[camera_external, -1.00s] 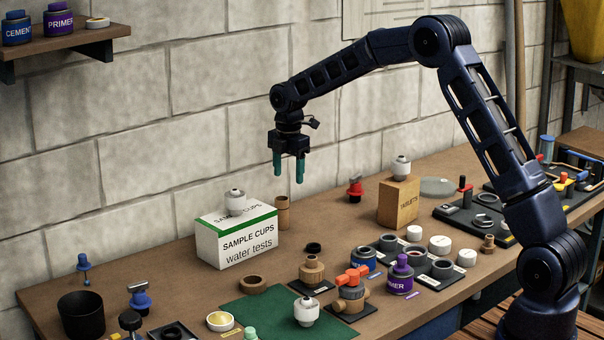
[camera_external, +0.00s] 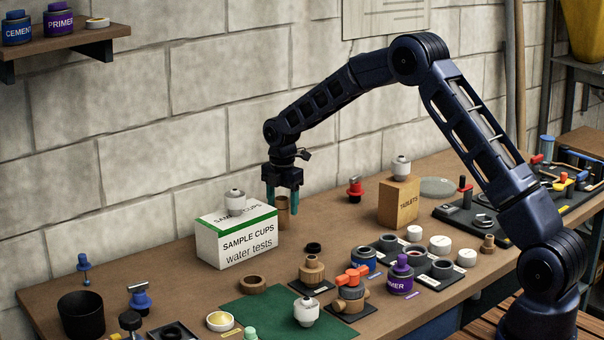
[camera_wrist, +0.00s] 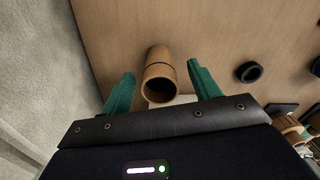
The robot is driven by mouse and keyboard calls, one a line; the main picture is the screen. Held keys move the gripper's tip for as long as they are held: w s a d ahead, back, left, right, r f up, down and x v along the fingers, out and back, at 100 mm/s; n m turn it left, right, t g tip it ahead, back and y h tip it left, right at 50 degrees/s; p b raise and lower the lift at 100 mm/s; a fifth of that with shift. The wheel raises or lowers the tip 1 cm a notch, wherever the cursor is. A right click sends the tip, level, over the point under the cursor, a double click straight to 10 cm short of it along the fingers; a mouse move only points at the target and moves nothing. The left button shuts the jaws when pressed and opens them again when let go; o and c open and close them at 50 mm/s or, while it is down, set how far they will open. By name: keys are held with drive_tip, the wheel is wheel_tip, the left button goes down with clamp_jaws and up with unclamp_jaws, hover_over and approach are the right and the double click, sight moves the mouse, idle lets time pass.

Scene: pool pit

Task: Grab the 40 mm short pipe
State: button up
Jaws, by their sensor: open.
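The short pipe (camera_external: 283,212) is a tan-brown upright tube on the bench, just behind the right end of the sample cups box. In the wrist view the short pipe (camera_wrist: 160,74) shows its open dark end, between the two teal fingers and a little beyond their tips. My gripper (camera_external: 283,210) is open and points down at the pipe, with a finger to each side in the picture. In the wrist view my gripper (camera_wrist: 160,78) has nothing between its fingers that it touches visibly. Whether the fingertips reach below the pipe's rim I cannot tell.
The sample cups box (camera_external: 236,243) with a white fitting (camera_external: 235,202) on top stands close at the left front. The block wall (camera_external: 200,130) is close behind.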

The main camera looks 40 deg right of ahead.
sight(282, 214)
drive_tip(key=shift+a+f, duration=0.1)
drive_tip(key=shift+f, duration=1.9)
drive_tip(key=c, duration=1.1)
drive_tip(key=shift+r, duration=0.1)
